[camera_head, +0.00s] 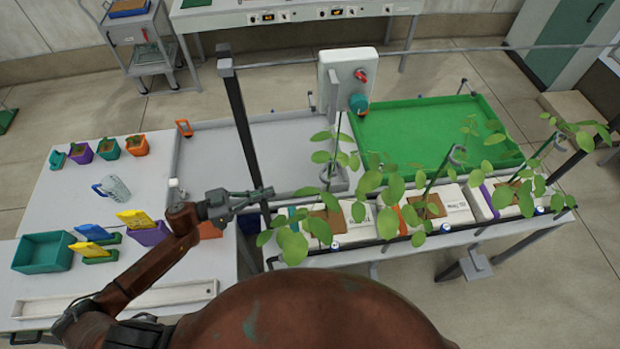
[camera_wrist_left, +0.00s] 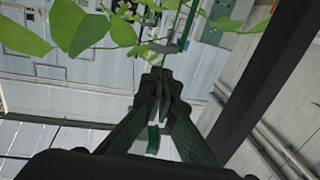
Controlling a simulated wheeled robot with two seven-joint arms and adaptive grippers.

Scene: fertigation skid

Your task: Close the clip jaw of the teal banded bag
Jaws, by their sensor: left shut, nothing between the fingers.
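The teal banded bag is the leftmost white bag (camera_head: 320,225) in the row, its teal band (camera_head: 292,215) partly hidden by leaves. A plant grows from it beside a green stake (camera_head: 337,130). A grey clip (camera_head: 327,172) sits on this stake among the leaves; I cannot tell how far its jaw is open. My left gripper (camera_head: 268,191) is shut and empty, to the left of the clip and apart from it. In the left wrist view the shut fingertips (camera_wrist_left: 160,76) point toward the grey clip (camera_wrist_left: 168,47) and leaves (camera_wrist_left: 85,28). My right gripper is not in view.
A dark upright post (camera_head: 240,130) stands close by my left gripper. Two more bags with orange (camera_head: 410,215) and purple bands stand to the right. A control box (camera_head: 346,85) and green tray (camera_head: 430,135) lie behind. The left table holds pots and a jug (camera_head: 116,188).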

